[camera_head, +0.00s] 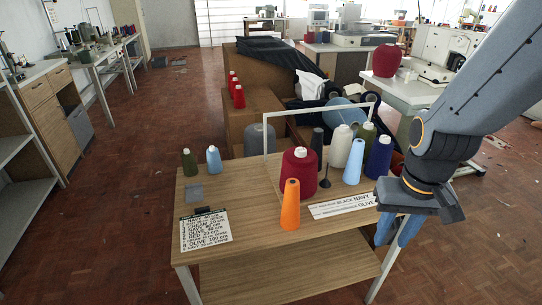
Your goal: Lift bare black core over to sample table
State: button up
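A bare dark cone (317,141), the likely black core, stands upright toward the back of the wooden table (235,250), behind and right of a large red thread cone (298,174). Its lower part is partly hidden. A thin black spindle on a round base (325,172) stands in front of it. My gripper (397,231) hangs at the table's right front corner, well to the right of the dark cone. Its two blue fingers point down, look apart and hold nothing visible. I cannot tell which table is the sample table.
Orange (290,205), light blue (353,162), cream (340,147) and navy (379,157) cones crowd the right half. A white frame (318,112) rises behind. A list card (204,230) and a label strip (343,206) lie in front. The table's left middle is mostly clear.

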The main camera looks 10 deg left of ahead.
aim_at(317, 140)
jog(key=u, duration=0.7)
jog(key=i, duration=0.35)
